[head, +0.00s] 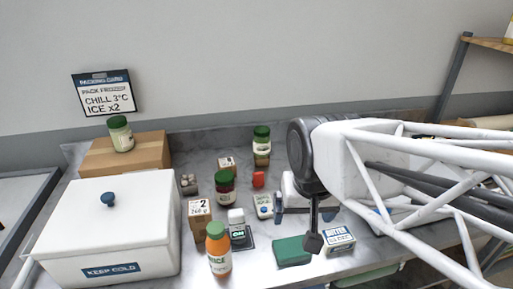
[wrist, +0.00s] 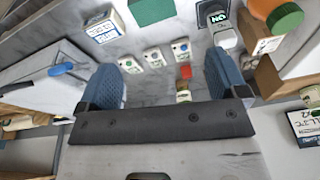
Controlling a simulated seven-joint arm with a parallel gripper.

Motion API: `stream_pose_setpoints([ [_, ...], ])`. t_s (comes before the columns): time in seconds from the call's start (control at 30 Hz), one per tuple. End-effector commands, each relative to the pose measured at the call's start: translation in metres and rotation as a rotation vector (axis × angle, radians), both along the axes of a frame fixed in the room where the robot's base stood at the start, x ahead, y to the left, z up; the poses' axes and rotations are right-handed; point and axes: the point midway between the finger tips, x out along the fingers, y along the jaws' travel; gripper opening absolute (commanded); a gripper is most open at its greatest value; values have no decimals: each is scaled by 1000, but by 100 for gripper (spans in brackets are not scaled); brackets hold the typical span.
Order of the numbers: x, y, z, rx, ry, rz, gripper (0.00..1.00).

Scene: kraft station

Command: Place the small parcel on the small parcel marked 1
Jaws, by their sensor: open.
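A small brown parcel (head: 199,221) with a label reading 2 and 260 g stands right of the white cool box in the head view. A smaller brown parcel (head: 227,165) with a pale label sits farther back; I cannot read its number. My gripper (head: 296,221) is open over the right half of the counter, right of both parcels and apart from them. In the wrist view its blue-grey fingers (wrist: 165,82) stand wide apart with nothing held between them. A brown box side (wrist: 260,42) shows at the upper right there, its marking unreadable.
The white cool box (head: 105,235) fills the left front. An orange bottle (head: 218,255), a small ON device (head: 237,228), a red jar (head: 224,190) and a green block (head: 292,251) crowd the middle. A butter carton (head: 339,240) is at the right. A large cardboard box (head: 150,152) stands behind.

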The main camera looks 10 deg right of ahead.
Motion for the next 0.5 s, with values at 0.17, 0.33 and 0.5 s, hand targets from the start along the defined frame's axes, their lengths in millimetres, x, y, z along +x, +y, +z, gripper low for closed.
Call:
stream_pose_setpoints([
  [0.17,-16,-9,-3,-39,-14,103,91],
  [0.33,-19,-11,-4,-48,-15,129,91],
  [0.5,-19,-11,-4,-48,-15,129,91],
])
